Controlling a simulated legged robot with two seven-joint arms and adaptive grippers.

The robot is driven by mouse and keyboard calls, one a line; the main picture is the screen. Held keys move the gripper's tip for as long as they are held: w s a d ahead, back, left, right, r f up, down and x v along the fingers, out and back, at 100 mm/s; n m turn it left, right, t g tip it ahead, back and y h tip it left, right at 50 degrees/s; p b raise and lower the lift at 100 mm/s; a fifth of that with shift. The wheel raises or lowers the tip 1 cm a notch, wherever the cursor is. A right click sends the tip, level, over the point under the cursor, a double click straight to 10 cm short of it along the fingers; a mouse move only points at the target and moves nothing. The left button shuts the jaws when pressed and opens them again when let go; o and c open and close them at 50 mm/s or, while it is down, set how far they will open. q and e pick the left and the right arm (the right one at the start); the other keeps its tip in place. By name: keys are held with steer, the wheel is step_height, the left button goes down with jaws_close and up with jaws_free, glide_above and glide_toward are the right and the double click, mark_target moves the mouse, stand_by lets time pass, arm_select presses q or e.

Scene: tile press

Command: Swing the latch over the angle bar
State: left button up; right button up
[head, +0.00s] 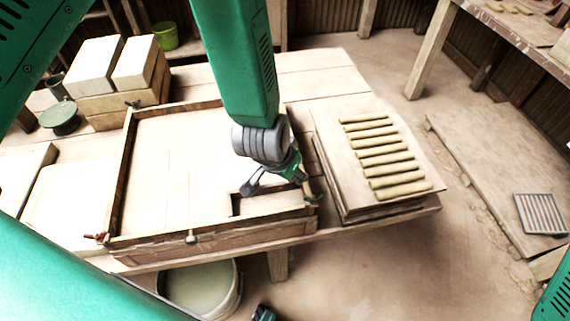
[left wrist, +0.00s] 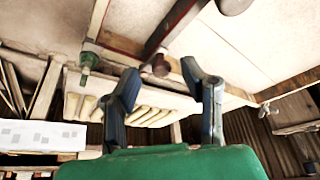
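A shallow wooden press frame (head: 150,244) stands on the table. A small green-handled latch (head: 313,199) sits at its near right corner; its green handle shows in the left wrist view (left wrist: 88,61). A dark brown bar (left wrist: 174,28), seemingly the angle bar, runs across the frame to its rim. A brown knob (left wrist: 157,66) sits at its end. My left gripper (head: 277,184) is over the right part of the frame. In the left wrist view its fingers (left wrist: 160,75) are spread, with the knob visible between them; I cannot tell whether they touch it.
Several tan rods (head: 383,155) lie on a board right of the frame. Pale blocks (head: 95,66) stand at the back left. A bucket (head: 205,288) stands below.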

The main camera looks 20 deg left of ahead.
arm_select(q)
steer(key=v, duration=1.1)
steer(key=shift+f, duration=0.1)
